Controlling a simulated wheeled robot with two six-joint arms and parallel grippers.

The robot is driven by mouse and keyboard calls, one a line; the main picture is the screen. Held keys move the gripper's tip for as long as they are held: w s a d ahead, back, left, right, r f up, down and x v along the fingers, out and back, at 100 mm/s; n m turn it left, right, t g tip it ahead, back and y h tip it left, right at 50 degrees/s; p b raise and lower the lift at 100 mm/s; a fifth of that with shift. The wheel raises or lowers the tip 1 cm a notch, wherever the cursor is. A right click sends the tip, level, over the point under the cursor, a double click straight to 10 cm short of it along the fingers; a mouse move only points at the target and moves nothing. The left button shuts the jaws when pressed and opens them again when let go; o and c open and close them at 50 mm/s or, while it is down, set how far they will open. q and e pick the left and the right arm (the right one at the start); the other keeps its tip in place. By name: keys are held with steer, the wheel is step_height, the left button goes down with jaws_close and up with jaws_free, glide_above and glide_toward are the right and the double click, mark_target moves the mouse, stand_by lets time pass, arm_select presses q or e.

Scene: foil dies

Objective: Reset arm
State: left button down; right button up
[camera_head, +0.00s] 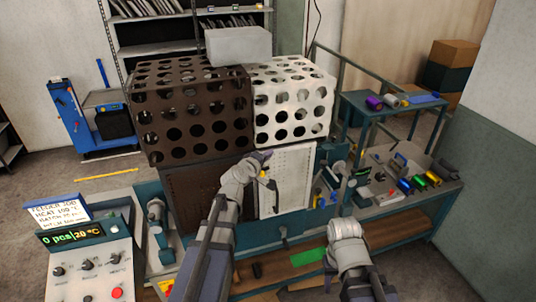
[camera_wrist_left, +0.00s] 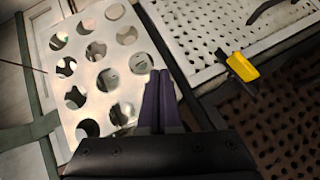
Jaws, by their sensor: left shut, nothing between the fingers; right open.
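My left arm reaches up from the bottom of the head view. Its gripper (camera_head: 264,157) is in front of the perforated boxes, near the white front panel (camera_head: 290,178). In the left wrist view the dark purple fingers (camera_wrist_left: 160,85) of my left gripper are together, with nothing between them. They appear over a white plate with large round holes (camera_wrist_left: 105,60). My right arm's light grey wrist (camera_head: 346,230) is at the lower right of the head view. I cannot make out its fingers.
A brown perforated box (camera_head: 190,110) and a white one (camera_head: 292,100) stand side by side. A yellow handle (camera_wrist_left: 243,66) is near my left gripper. A control box (camera_head: 90,265) is at lower left. A bench (camera_head: 425,208) with several coloured rolls stands right.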

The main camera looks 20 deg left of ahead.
arm_select(q)
steer(key=s+d+f+m+g+h+b, duration=0.1)
steer(key=s+d+f+m+g+b, duration=0.35)
steer(key=s+d+f+b, duration=0.55)
steer(key=s+d+f+m+g+h+b, duration=0.1)
steer(key=s+d+f+m+g+b, duration=0.4)
steer(key=f, duration=1)
steer(key=s+d+f+m+g+y+b, duration=0.1)
steer(key=s+f+m+g+y+b, duration=0.4)
steer(key=s+f, duration=0.9)
steer(key=s+m+b, duration=0.2)
steer(key=b, duration=0.1)
steer(key=shift+d+f+y+b, duration=0.2)
steer(key=shift+d+y+b, duration=0.05)
steer(key=shift+y+b, duration=0.15)
steer(key=shift+g, duration=0.25)
